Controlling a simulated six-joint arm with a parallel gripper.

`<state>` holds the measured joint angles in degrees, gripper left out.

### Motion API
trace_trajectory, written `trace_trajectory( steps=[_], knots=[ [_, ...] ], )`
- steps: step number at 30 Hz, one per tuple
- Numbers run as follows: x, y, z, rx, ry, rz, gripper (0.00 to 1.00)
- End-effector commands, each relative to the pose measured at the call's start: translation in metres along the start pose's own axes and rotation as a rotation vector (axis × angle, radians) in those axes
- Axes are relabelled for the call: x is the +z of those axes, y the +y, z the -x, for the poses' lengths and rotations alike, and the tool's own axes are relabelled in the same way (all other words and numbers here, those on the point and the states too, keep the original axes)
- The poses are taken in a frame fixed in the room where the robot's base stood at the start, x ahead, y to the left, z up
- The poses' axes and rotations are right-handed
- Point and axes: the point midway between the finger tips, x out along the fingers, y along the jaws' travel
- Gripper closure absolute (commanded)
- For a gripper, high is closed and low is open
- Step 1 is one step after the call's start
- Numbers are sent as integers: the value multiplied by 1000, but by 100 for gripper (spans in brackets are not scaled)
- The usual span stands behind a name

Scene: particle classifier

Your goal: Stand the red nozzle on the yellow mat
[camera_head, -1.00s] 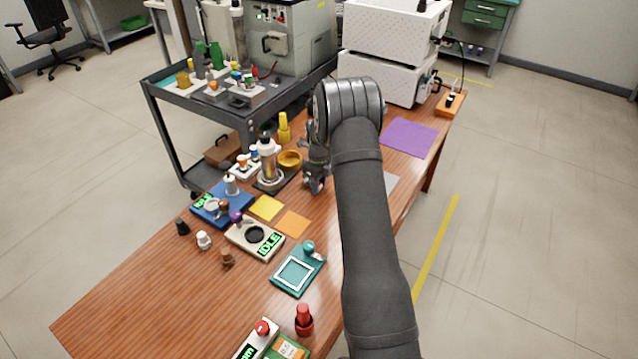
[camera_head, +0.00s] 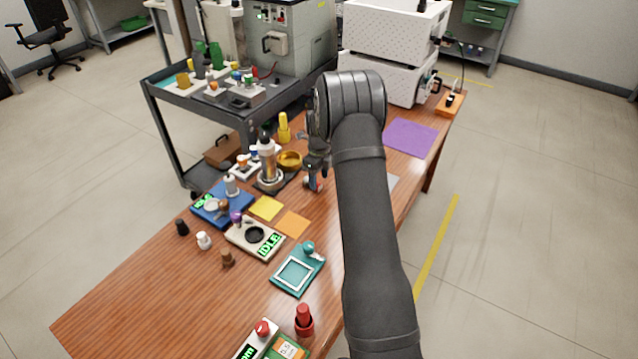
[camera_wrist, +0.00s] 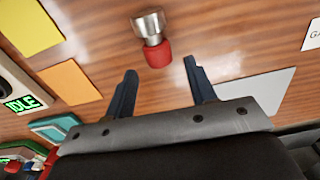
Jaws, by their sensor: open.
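The red nozzle (camera_wrist: 157,53), a red part joined to a silver metal end, is on the wooden table. In the wrist view it is just beyond and between my fingertips. I cannot tell whether it stands or lies. Only a small red and pale part of it (camera_head: 313,184) shows under my gripper in the head view. My gripper (camera_wrist: 160,68) is open and empty, with a finger to either side of the near red end. The yellow mat (camera_head: 266,208) is bare, left of my gripper; it also shows at the wrist view's upper left (camera_wrist: 28,26).
A bare orange mat (camera_head: 293,224) lies beside the yellow one. A metal-and-white device (camera_head: 268,165) and a yellow bowl (camera_head: 289,160) stand close left of my gripper. An IDLE unit (camera_head: 255,238) is near the mats. A grey sheet (camera_wrist: 255,92) lies to the right.

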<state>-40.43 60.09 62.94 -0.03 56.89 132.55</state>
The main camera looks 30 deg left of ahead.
Motion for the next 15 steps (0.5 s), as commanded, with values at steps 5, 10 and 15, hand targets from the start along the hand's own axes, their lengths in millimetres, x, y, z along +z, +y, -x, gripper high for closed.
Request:
trace_trajectory(
  steps=[5,10,15],
  knots=[
    [0,0,42,-3,-2,0,49],
    [0,0,72,-2,-1,-1,49],
    [0,0,88,-2,0,-1,42]
  ],
)
